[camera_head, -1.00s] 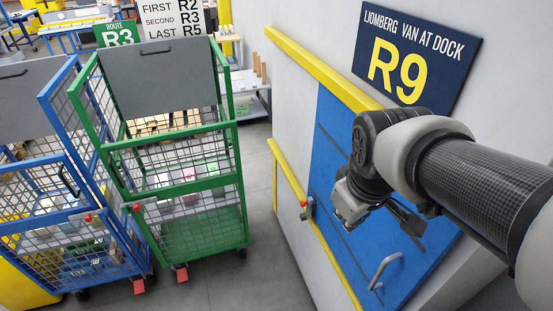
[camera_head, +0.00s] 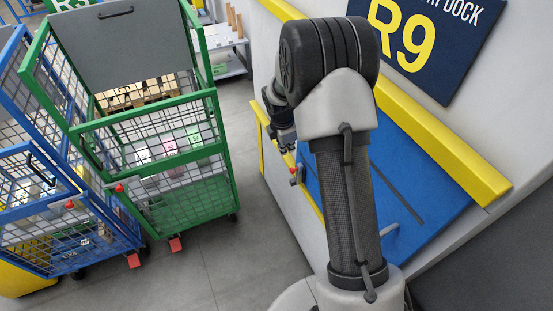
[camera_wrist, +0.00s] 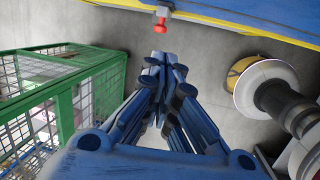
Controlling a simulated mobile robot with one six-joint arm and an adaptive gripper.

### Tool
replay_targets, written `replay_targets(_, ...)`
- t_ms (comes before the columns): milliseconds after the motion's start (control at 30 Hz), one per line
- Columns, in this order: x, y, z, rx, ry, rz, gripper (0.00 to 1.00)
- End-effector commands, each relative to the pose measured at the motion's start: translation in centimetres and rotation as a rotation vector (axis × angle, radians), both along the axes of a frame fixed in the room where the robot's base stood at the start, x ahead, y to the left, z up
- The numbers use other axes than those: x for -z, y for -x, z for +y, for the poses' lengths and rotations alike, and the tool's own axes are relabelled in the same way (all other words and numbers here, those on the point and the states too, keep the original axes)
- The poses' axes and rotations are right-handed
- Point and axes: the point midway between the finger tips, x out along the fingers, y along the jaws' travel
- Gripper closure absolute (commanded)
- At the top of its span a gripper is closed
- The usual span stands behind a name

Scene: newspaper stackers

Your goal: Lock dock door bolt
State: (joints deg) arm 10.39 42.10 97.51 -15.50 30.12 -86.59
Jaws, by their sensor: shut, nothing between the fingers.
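The blue dock door (camera_head: 425,170) stands at the right in the head view, partly hidden behind my arm. A small bolt with a red knob (camera_head: 299,178) sits at the door's left edge, by the yellow strip. The red knob also shows at the top centre of the wrist view (camera_wrist: 161,21). My gripper (camera_head: 287,148) is shut and empty, close to the bolt in the head view. In the wrist view its fingertips (camera_wrist: 163,62) point toward the knob, with a visible gap between them.
A green mesh cage trolley (camera_head: 148,121) stands left of the door, with a blue one (camera_head: 65,272) beside it. Grey floor (camera_head: 245,235) is clear between trolley and door. A navy R9 sign (camera_head: 445,60) hangs above the door. A grey door handle (camera_head: 385,232) protrudes.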

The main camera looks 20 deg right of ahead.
Motion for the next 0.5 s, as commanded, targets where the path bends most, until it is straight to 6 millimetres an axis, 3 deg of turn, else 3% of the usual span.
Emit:
replay_targets(100, 1.11, -0.23, -0.33, -0.032, 0.006, 0.012, 1.0)
replay_targets(500, 1.42, -0.29, -0.37, -0.039, 0.007, 0.013, 1.0)
